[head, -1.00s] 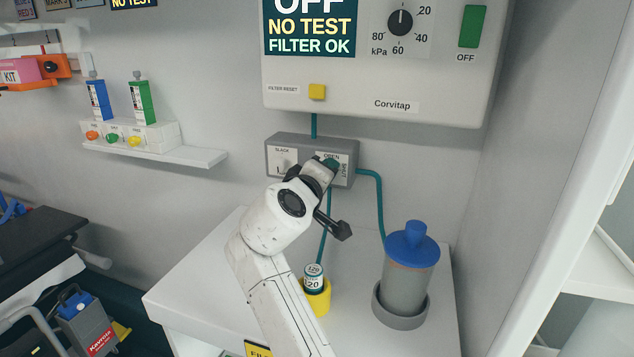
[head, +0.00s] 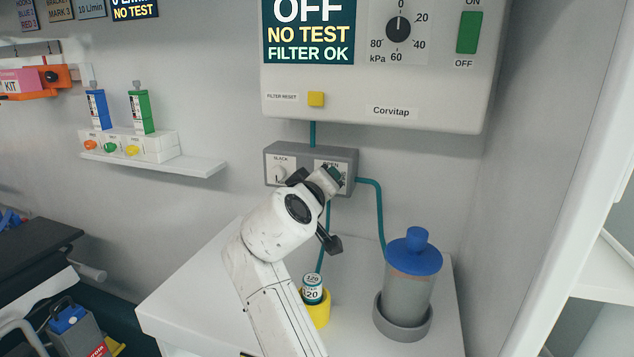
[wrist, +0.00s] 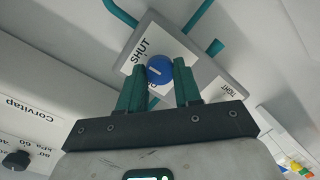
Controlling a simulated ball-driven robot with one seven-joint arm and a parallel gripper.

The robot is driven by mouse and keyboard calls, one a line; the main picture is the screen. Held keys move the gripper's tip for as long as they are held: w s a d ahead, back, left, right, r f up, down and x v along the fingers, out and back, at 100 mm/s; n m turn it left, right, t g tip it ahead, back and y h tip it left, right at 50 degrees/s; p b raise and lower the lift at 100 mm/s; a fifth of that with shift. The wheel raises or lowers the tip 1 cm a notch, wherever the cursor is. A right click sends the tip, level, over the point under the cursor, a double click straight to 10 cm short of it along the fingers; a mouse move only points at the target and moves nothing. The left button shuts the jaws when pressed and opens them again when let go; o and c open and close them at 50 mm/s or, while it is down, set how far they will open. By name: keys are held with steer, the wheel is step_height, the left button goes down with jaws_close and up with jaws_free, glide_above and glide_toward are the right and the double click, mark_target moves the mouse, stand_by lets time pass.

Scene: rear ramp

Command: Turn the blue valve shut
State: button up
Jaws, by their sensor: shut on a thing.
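The blue valve (wrist: 159,70) is a round knob with a pale line across it, on the grey box (wrist: 205,38). In the wrist view the knob sits between the two green fingers of my gripper (wrist: 160,78), which are shut on it. The word SHUT shows beside the knob; another label is partly hidden behind a finger. In the head view my gripper (head: 334,177) is at the right half of the grey box (head: 310,152) and hides the knob.
The Corvitap unit (head: 440,110) hangs just above the box. A blue-lidded canister (head: 410,285) and a yellow holder (head: 318,312) with a small bottle (head: 312,288) stand on the white counter (head: 190,295) below. Teal tubes (head: 379,215) run from the box. A white upright (head: 570,170) is at right.

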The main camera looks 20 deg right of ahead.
steer(key=o, duration=0.9)
steer(key=shift+a, duration=0.2)
steer(key=shift+o, duration=0.7)
steer(key=shift+d, duration=0.1)
steer(key=v, duration=1.1)
steer(key=shift+w, duration=0.15)
